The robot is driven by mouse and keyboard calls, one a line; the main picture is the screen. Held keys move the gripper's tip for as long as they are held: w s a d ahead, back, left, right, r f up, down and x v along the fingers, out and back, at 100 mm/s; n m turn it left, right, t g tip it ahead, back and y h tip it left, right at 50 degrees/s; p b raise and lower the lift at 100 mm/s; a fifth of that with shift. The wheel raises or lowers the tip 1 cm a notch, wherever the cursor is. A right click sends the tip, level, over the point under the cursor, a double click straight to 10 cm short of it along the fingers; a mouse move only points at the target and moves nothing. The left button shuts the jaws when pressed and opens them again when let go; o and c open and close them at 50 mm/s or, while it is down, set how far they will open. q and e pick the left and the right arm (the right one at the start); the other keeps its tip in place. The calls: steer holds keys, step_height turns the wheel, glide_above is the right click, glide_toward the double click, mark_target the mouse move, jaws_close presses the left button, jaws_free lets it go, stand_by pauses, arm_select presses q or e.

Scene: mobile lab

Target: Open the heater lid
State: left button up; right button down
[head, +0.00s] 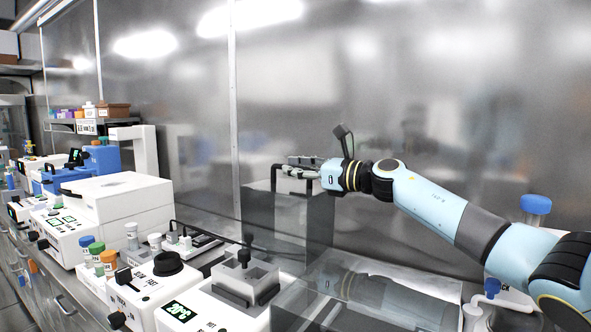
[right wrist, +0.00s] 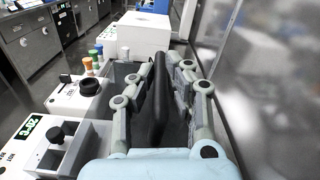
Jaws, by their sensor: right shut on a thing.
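The heater is the white device with a green temperature display (head: 180,312) at the bottom of the head view; its display also shows in the right wrist view (right wrist: 29,127). A dark grey see-through panel (head: 287,212), which looks like the lid, stands upright behind the device. My right gripper (head: 290,168) is at the panel's top edge, its fingers pointing left. It is shut on a black bar handle, which runs between the fingers in the right wrist view (right wrist: 158,95). The fingers partly hide the handle in the head view. My left gripper is not in view.
A clear-walled box (head: 370,290) stands in front of my right arm. A stirrer with a black knob (head: 167,263), a white machine (head: 115,200) and several capped bottles (head: 97,255) line the bench. A metallic wall (head: 400,60) rises close behind the panel.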

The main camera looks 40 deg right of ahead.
steer(key=shift+s+a+r, duration=0.1)
steer(key=shift+a+r, duration=0.15)
steer(key=shift+a, duration=0.1)
steer(key=s+a+n+p, duration=0.1)
steer(key=a, duration=0.1)
steer(key=a+n, duration=0.1)
steer(key=a, duration=0.1)
steer(key=s+a+r+n+p, duration=0.1)
steer(key=a, duration=0.1)
steer(key=shift+s+r+n+p, duration=0.1)
steer(key=shift+s+n+p, duration=0.2)
steer(key=shift+p, duration=0.05)
steer(key=c, duration=1.3)
jaws_free()
steer(key=shift+w, duration=0.1)
steer(key=shift+c, duration=0.2)
glide_above(308, 198)
steer(key=shift+f, duration=0.25)
